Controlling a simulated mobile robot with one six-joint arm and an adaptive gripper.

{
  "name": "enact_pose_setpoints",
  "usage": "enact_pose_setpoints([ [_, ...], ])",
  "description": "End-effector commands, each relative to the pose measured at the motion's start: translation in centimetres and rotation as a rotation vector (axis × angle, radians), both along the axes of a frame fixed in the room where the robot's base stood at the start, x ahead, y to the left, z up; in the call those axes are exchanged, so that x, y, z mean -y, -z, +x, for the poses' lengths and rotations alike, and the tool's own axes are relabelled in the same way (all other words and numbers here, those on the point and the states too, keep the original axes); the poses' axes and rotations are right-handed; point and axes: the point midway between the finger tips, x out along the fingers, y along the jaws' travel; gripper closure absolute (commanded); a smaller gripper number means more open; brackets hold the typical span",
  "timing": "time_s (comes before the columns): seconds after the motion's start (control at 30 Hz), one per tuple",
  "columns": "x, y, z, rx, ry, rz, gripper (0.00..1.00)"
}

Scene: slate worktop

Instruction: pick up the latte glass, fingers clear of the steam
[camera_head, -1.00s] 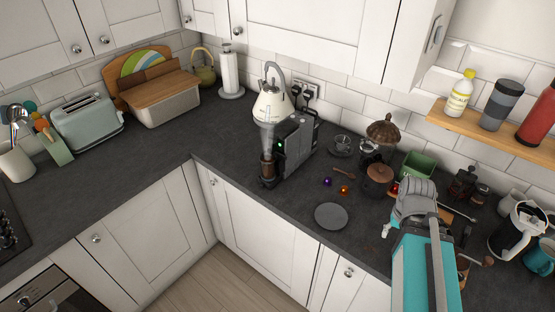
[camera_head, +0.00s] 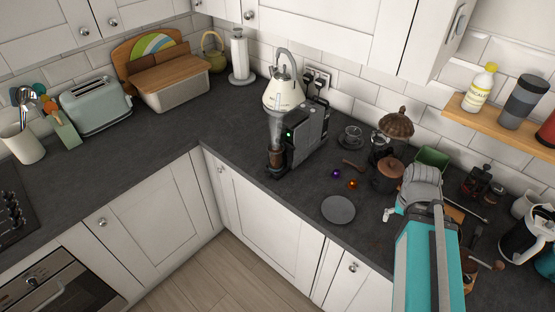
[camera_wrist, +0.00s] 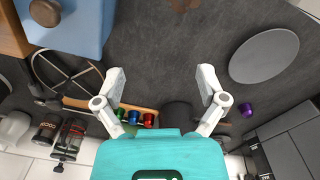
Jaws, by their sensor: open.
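The latte glass (camera_head: 275,158), small and with brown contents, stands at the front of the dark coffee machine (camera_head: 305,138). Pale steam (camera_head: 276,126) rises over the glass, in front of the cream kettle (camera_head: 285,95). My gripper (camera_head: 389,214) is over the right part of the worktop, well to the right of the glass and apart from it. In the wrist view my gripper (camera_wrist: 162,84) is open, with nothing between its two white fingers. I cannot make out the glass in the wrist view.
A grey disc (camera_head: 338,209) lies between the machine and my gripper; it shows in the wrist view (camera_wrist: 263,55). Purple (camera_head: 336,174) and orange (camera_head: 352,184) capsules lie behind it. A brown-lidded pot (camera_head: 388,174) and other clutter stand at right. Worktop left of the machine is clear.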

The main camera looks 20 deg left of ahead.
Motion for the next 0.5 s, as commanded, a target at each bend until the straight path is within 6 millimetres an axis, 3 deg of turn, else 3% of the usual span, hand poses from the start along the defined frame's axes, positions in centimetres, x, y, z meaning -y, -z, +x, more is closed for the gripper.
enact_pose_setpoints([
  [0.27,-3.1,1.4,1.8,0.073,0.026,-0.096,0.00],
  [0.5,-7.1,2.5,4.3,0.215,0.063,-0.209,0.00],
])
